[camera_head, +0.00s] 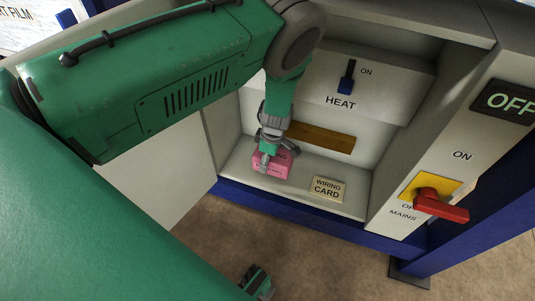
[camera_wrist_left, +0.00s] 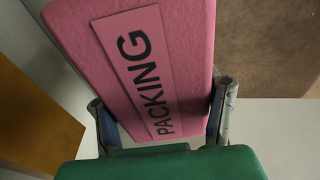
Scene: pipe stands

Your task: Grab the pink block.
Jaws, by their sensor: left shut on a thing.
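The pink block (camera_head: 277,171) sits on the shelf floor of the grey cabinet. In the left wrist view the pink block (camera_wrist_left: 190,50) fills the upper middle and carries a label reading "PACKING". My left gripper (camera_head: 270,155) reaches down over the block from above. In the left wrist view its two fingers (camera_wrist_left: 163,110) lie on either side of the block, shut on it. The gripper covers part of the block's label in the head view. I cannot tell whether the block's base touches the shelf.
A "WIRING CARD" plate (camera_head: 328,188) lies right of the block on the shelf. A brown slot-like strip (camera_head: 322,137) is on the back wall, below the blue HEAT switch (camera_head: 346,80). A red MAINS handle (camera_head: 440,204) juts out at the right. The cabinet walls bound the shelf.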

